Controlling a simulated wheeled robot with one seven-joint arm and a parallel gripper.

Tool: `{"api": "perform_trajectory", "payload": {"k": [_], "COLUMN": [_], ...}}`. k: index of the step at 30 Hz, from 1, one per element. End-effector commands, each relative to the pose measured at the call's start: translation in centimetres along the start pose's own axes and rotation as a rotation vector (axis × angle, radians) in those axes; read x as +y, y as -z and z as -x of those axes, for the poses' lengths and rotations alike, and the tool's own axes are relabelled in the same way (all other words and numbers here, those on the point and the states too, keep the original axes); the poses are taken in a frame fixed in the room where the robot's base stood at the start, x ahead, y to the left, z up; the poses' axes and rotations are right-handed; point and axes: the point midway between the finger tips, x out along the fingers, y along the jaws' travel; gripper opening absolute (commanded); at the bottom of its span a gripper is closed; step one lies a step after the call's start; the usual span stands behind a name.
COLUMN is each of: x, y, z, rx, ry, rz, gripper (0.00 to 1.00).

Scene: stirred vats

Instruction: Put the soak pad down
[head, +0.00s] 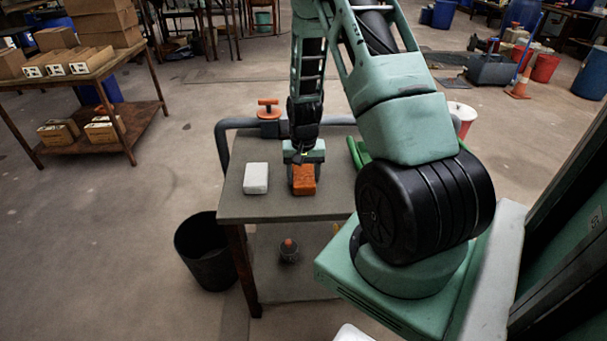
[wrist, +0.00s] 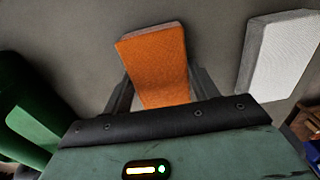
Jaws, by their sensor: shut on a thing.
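An orange block-shaped pad (head: 304,186) is in my gripper (head: 303,178), over the grey table top (head: 235,207). In the wrist view the orange pad (wrist: 158,62) sits between the two dark fingers of my gripper (wrist: 160,92), which are shut on its sides. Its far end sticks out beyond the fingers. Whether it touches the table or is held just above it, I cannot tell. A white block-shaped pad (head: 256,178) lies on the table to its left, apart from it. The white pad also shows at the right of the wrist view (wrist: 280,52).
A grey pipe with an orange valve handle (head: 268,108) runs behind the table. A green object (head: 356,152) stands right of the gripper, partly hidden by my arm. A black bin (head: 205,255) stands on the floor at left. The table's front left is clear.

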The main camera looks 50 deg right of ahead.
Motion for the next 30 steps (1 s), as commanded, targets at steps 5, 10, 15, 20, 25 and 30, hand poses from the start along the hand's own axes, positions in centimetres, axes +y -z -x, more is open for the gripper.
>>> {"api": "perform_trajectory", "payload": {"k": [5,10,15,20,25,30], "x": [0.0,0.0,0.0,0.0,0.0,0.0], "y": [0.0,0.0,0.0,0.1,0.1,0.1], "z": [-0.2,-0.2,0.3,2.5,6.2,9.5], "rx": [0.000,0.000,0.000,0.004,0.004,0.004], "ry": [0.000,0.000,0.000,0.001,0.000,0.001], "rz": [0.000,0.000,0.000,0.000,0.000,0.001], "gripper": [0.81,0.81,0.81,0.81,0.81,0.81]}}
